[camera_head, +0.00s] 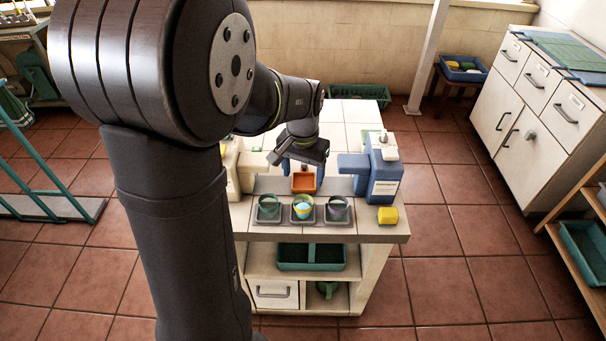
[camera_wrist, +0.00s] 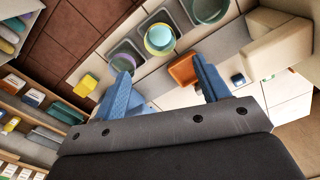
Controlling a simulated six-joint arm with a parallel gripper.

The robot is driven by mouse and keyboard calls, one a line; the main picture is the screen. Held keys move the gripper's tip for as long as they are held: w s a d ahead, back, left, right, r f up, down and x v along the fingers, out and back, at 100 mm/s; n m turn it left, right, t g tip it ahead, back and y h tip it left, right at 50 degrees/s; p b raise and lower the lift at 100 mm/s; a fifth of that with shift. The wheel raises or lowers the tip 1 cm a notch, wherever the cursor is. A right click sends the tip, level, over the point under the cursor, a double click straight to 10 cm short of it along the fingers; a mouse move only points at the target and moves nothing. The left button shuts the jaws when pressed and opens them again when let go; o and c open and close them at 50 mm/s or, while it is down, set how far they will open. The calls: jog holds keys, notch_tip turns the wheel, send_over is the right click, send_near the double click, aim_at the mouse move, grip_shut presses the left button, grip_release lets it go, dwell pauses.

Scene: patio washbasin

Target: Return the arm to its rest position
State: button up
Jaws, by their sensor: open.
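My gripper (camera_head: 303,170) hangs above the back part of the washbasin counter (camera_head: 375,229), over a small orange tray (camera_head: 304,187). Its two blue fingers are spread apart with nothing between them in the wrist view (camera_wrist: 162,70). The orange tray also shows there (camera_wrist: 181,72), beyond the fingers and near the right one. My arm reaches out over the counter, bent down at the wrist. Its large dark links cover the left-centre of the head view.
Green (camera_head: 268,206), yellow (camera_head: 302,210) and purple-grey (camera_head: 338,208) cups stand in grey trays along the counter's front. A blue dispenser (camera_head: 385,175) stands right, a cream one (camera_head: 232,165) left. A yellow block (camera_head: 388,215) lies at the right front. Floor is clear right of the counter.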

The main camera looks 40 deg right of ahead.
jog(key=shift+f, duration=0.1)
jog(key=shift+f, duration=4.2)
